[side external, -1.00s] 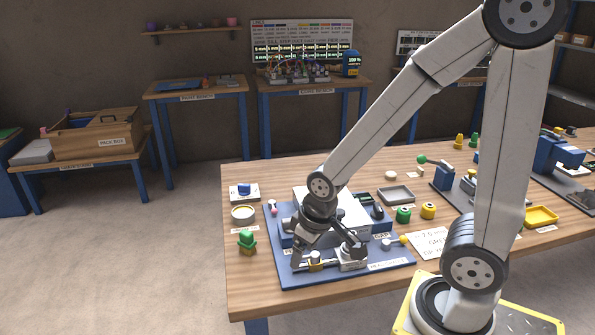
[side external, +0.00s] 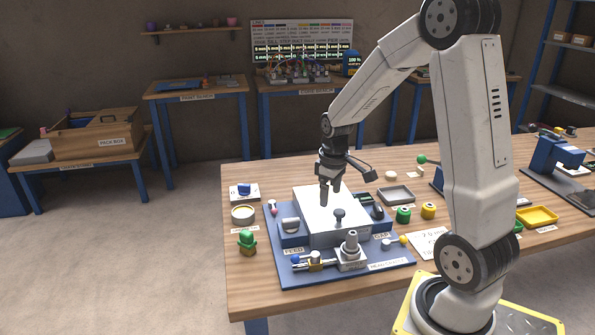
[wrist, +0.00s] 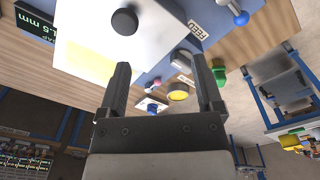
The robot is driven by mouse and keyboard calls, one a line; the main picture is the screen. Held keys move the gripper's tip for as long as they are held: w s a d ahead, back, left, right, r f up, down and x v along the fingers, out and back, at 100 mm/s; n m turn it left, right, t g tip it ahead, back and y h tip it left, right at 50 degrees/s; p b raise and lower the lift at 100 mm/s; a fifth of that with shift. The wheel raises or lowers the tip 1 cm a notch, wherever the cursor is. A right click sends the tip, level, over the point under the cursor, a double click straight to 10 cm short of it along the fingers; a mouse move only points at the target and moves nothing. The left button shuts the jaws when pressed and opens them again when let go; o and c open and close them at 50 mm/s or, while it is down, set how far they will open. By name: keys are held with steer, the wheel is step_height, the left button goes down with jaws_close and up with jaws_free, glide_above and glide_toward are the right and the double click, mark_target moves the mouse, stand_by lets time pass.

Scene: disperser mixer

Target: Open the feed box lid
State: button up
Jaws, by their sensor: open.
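The white lid (side external: 318,212) of the box on the blue machine base lies flat, with a black knob (side external: 339,216) standing on its front part. The FEED label (side external: 293,250) is on the machine's left front. My gripper (side external: 330,192) is above the lid, behind the knob, pointing down, open and empty. In the wrist view, my two fingers (wrist: 161,68) are apart with nothing between them. The lid (wrist: 160,35) and its black knob (wrist: 124,21) show beyond the fingertips. The inside of the box is hidden.
A green figure-like knob (side external: 247,242) and a round tin (side external: 243,214) stand to the left. Green (side external: 403,215) and yellow jars stand to the right.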

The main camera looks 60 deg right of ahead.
glide_above(340, 211)
steer(key=shift+r, duration=0.1)
steer(key=shift+f, duration=3.9)
steer(key=shift+c, duration=0.2)
jaws_close()
